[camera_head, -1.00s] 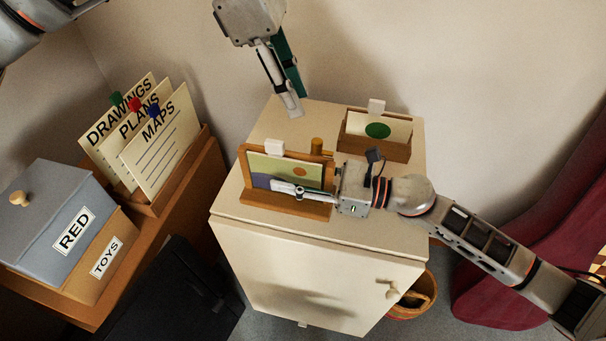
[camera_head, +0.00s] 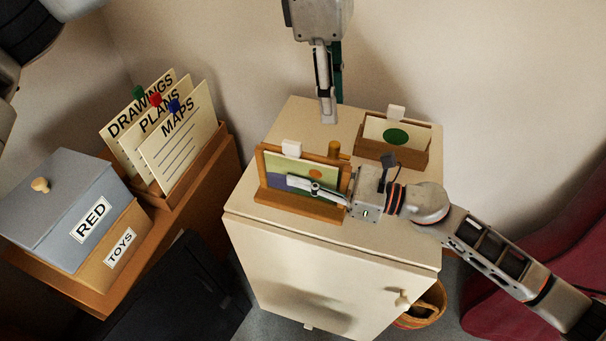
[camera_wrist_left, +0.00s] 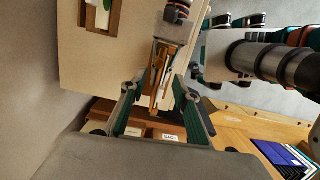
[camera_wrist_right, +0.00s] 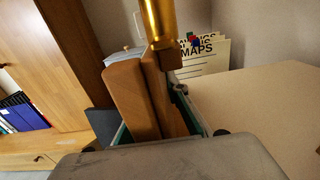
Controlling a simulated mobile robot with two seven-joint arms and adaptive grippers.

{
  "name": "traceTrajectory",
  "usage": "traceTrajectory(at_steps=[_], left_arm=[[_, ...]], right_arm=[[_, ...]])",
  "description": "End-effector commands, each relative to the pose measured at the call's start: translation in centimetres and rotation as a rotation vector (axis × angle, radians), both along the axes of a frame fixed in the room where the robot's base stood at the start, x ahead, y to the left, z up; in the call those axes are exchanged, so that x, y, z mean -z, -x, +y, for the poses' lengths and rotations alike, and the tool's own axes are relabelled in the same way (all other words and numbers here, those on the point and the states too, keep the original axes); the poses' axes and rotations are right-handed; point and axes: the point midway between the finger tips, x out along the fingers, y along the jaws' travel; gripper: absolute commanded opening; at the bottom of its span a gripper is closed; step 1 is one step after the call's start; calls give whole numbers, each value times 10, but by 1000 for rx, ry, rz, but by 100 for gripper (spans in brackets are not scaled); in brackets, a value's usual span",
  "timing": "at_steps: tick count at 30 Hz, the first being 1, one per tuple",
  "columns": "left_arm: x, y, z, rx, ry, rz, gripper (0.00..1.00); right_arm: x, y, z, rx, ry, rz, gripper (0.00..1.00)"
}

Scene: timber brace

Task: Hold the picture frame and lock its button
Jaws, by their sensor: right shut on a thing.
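The picture frame (camera_head: 270,196) stands on the cabinet top, with a wooden base and a coloured picture. My right gripper (camera_head: 303,186) is shut on the frame from its right side. In the right wrist view the wooden frame (camera_wrist_right: 132,95) sits between its fingers.
A second wooden holder (camera_head: 392,155) with a green-dot card stands at the cabinet's (camera_head: 330,265) right rear. The wall rises close behind. My right arm crosses the cabinet's right front. A shelf with labelled cards (camera_head: 178,140) and a grey RED box (camera_head: 60,195) stands at left.

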Motion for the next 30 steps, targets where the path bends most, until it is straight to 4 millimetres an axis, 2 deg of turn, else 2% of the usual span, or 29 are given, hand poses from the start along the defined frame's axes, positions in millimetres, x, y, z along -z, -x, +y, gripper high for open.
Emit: traceTrajectory(at_steps=[4,11,30], left_arm=[[-2,2,-10,33,-93,-29,31],[5,2,-12,46,-137,-39,31],[79,2,-12,45,-135,-38,31]], right_arm=[[0,0,0,1,1,1,0],[0,0,0,1,0,1,0],[0,0,0,0,0,1,0]])
